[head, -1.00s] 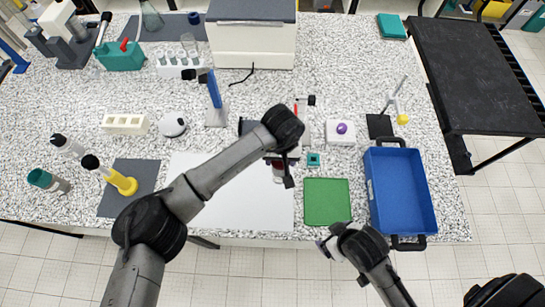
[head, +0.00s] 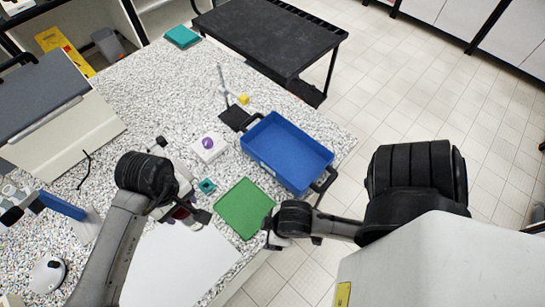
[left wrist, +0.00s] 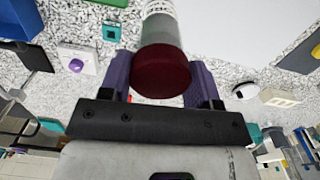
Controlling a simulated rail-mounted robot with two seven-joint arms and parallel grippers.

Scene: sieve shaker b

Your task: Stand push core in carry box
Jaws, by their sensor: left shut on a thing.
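The push core (left wrist: 162,72) is a pale tube with a dark red cap. In the left wrist view my left gripper (left wrist: 160,82) is shut on it, one purple finger on each side of the cap. In the head view my left gripper (head: 188,212) is left of the green mat, and my arm mostly hides the core. The carry box (head: 288,152) is a blue open box with dark end handles, at the table's right side, and looks empty. My right gripper (head: 275,232) is near the front edge, by the green mat; its jaw opening is unclear.
A green mat (head: 244,208) lies between my left gripper and the box. A small teal block (head: 207,186), a white block with a purple knob (head: 208,147) and a small stand on a dark base (head: 234,118) are close by. A white sheet (head: 178,265) lies in front.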

